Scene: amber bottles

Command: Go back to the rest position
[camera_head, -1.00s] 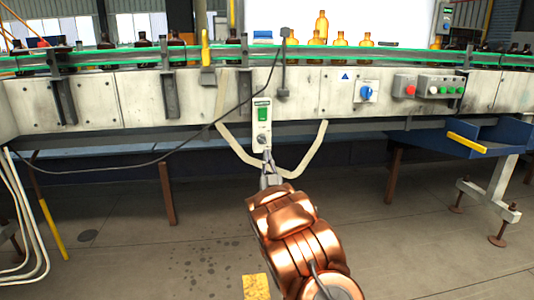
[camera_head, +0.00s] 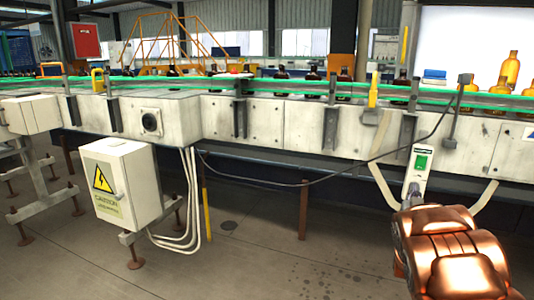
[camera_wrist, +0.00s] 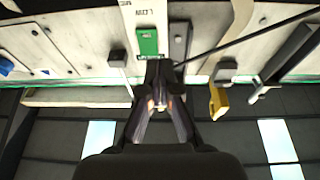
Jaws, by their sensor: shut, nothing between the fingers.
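My copper-coloured arm is at the lower right of the head view. My gripper (camera_head: 413,188) shows small there, in front of the lower part of a white switch box with a green switch (camera_head: 421,162). In the wrist view my gripper (camera_wrist: 160,104) has its dark fingers together and empty. The green switch (camera_wrist: 148,41) shows just beyond the fingertips in that view. I cannot tell whether the fingertips touch the box. Amber bottles (camera_head: 510,69) stand on the conveyor at the upper right of the head view.
The conveyor (camera_head: 260,120) with green rails crosses the head view. A cable (camera_head: 330,178) hangs below it. A white electrical cabinet (camera_head: 120,183) with a yellow warning sign stands at left, beside white pipes. The floor (camera_head: 290,255) in the middle foreground is clear.

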